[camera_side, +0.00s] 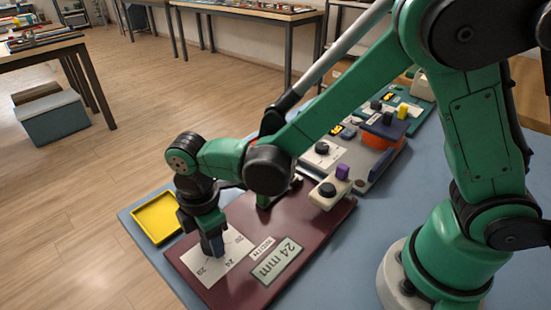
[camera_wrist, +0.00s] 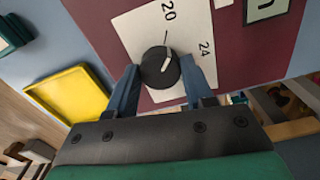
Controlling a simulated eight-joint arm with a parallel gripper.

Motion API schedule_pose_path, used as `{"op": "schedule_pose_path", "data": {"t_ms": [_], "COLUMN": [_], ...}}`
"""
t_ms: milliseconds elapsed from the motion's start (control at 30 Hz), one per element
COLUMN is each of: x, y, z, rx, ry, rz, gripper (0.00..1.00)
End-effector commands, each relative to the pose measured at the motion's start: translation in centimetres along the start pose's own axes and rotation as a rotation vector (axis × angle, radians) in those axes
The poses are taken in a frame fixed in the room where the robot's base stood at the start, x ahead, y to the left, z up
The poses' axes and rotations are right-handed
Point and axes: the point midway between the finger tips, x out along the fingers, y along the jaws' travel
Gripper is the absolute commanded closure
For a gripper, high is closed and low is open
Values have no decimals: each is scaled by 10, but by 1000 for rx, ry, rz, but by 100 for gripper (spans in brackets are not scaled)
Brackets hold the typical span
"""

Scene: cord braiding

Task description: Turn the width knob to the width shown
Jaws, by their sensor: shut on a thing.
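The width knob (camera_wrist: 154,75) is a round black knob with a short white mark. It stands on a white dial card (camera_wrist: 137,32) on a dark red board. In the wrist view the numbers 20 and 24 show on the card, and the white mark seems to point between them. My gripper (camera_wrist: 161,66) is shut on the knob, one finger on each side. In the side view my gripper (camera_side: 213,246) points down at the card (camera_side: 240,246) and hides the knob. A sign (camera_side: 278,262) on the board reads 24 mm, beside a small label (camera_side: 262,247).
A yellow tray (camera_side: 157,217) lies left of the board (camera_side: 245,294) on the blue table (camera_side: 352,262).

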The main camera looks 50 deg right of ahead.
Motion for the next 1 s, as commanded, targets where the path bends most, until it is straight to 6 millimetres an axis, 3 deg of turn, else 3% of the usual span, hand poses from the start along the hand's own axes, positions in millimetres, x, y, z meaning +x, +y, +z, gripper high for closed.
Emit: {"op": "schedule_pose_path", "data": {"t_ms": [600, 1000], "x": [0, 0], "y": [-1, -1], "z": [0, 0], "rx": [561, 780], "ry": [-1, -1], "rz": [-1, -1], "gripper": [100, 100]}}
